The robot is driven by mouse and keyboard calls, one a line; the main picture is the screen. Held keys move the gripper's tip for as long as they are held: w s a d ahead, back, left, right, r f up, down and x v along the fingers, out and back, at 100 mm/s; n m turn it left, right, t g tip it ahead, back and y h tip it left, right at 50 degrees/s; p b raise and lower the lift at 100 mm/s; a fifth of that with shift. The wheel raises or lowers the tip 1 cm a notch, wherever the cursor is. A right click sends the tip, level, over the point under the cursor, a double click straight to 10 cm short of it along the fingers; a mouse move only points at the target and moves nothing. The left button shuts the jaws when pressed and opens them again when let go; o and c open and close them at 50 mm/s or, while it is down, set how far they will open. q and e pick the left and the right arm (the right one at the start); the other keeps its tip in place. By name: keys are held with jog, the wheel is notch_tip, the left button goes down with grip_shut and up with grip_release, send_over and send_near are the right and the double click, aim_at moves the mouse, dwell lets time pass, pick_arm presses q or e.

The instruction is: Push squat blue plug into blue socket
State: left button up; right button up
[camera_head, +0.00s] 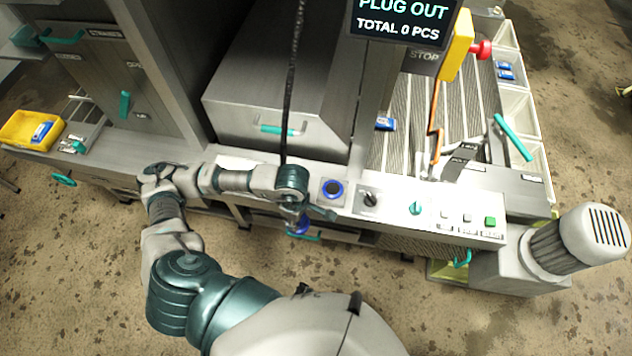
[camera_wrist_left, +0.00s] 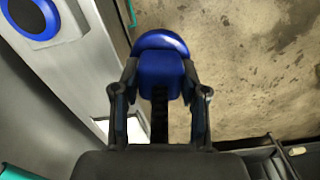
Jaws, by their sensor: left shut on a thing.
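The squat blue plug (camera_head: 298,228) is held in my left gripper (camera_head: 300,214), out over the front edge of the steel counter. In the left wrist view the plug (camera_wrist_left: 160,72) has a rounded, wider blue head and sits between the two dark fingers of the left gripper (camera_wrist_left: 160,88). A black strip, seemingly its cable, runs back between the fingers. The blue socket (camera_head: 333,189) is a blue ring with a dark centre on the panel, right of the gripper and apart from the plug. It also shows in the left wrist view (camera_wrist_left: 36,18) at upper left. My right gripper is not in view.
A black cable (camera_head: 291,80) hangs down to my left wrist. Right of the socket are a black knob (camera_head: 369,199), a teal knob (camera_head: 416,208) and a green button (camera_head: 490,221). A display (camera_head: 405,20) reads "PLUG OUT". A yellow tray (camera_head: 30,130) stands far left.

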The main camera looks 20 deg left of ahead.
pick_arm(q)
jog(key=w+r+m, duration=0.2)
jog(key=w+m, duration=0.6)
jog(key=m, duration=0.1)
jog(key=w+r+m, duration=0.3)
jog(key=w+m, duration=0.5)
jog(key=m, duration=0.1)
jog(key=shift+w+d+r, duration=0.3)
jog(key=shift+s, duration=0.1)
